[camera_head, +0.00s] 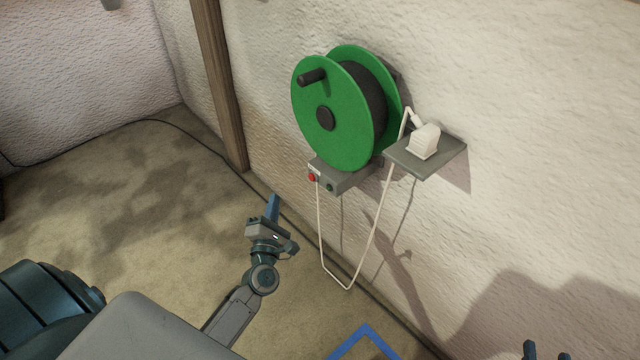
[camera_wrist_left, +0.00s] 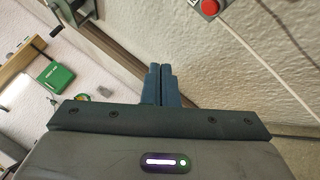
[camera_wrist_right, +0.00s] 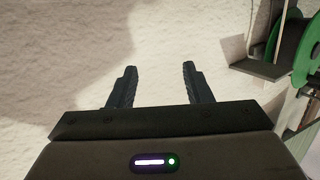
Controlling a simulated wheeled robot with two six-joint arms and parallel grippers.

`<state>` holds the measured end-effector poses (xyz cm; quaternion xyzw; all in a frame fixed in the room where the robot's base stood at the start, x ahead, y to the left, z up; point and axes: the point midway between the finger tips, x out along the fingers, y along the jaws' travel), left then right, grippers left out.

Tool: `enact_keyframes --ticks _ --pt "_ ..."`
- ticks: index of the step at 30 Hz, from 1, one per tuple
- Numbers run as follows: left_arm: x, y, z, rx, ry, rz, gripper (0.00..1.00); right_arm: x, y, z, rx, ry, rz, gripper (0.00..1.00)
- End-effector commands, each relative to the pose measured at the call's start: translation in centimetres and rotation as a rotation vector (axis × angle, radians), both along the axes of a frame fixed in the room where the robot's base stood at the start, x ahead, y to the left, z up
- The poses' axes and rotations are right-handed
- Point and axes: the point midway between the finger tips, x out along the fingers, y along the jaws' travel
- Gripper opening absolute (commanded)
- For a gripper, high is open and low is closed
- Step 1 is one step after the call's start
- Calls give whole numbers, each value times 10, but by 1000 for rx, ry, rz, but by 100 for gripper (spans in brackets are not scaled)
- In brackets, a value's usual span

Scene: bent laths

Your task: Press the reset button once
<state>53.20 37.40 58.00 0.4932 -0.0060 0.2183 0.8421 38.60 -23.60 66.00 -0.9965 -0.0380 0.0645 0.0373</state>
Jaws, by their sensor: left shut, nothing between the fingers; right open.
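A grey box (camera_head: 344,178) is mounted on the wall under a green cable reel (camera_head: 335,125). Its front has a red button (camera_head: 312,177) and a dark green button (camera_head: 330,187); the lettering is too small to read, so I cannot tell which is reset. The red button also shows in the left wrist view (camera_wrist_left: 209,7) at the top edge. My left gripper (camera_head: 273,203) is shut and empty, left of and below the box, apart from the buttons. My right gripper (camera_head: 546,351) is open and empty at the bottom right; its fingers show in the right wrist view (camera_wrist_right: 160,75).
A small wall shelf (camera_head: 432,157) holds a white plug (camera_head: 424,141); its pale cable (camera_head: 321,235) hangs in a loop below the box. A wooden post (camera_head: 220,85) stands left of the reel. Blue tape (camera_head: 366,332) marks the floor, which is otherwise mostly clear.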

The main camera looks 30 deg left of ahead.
Motion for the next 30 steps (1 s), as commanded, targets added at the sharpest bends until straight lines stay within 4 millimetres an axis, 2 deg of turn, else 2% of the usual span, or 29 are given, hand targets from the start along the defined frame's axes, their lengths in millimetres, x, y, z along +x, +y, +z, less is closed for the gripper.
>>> enact_keyframes --ticks 14,30 --pt "6 -2 1 -4 -4 1 0 1 0 4 0 -21 -1 45" --pt "69 -28 0 -2 -3 0 0 15 -4 60 -20 -325 -17 45"
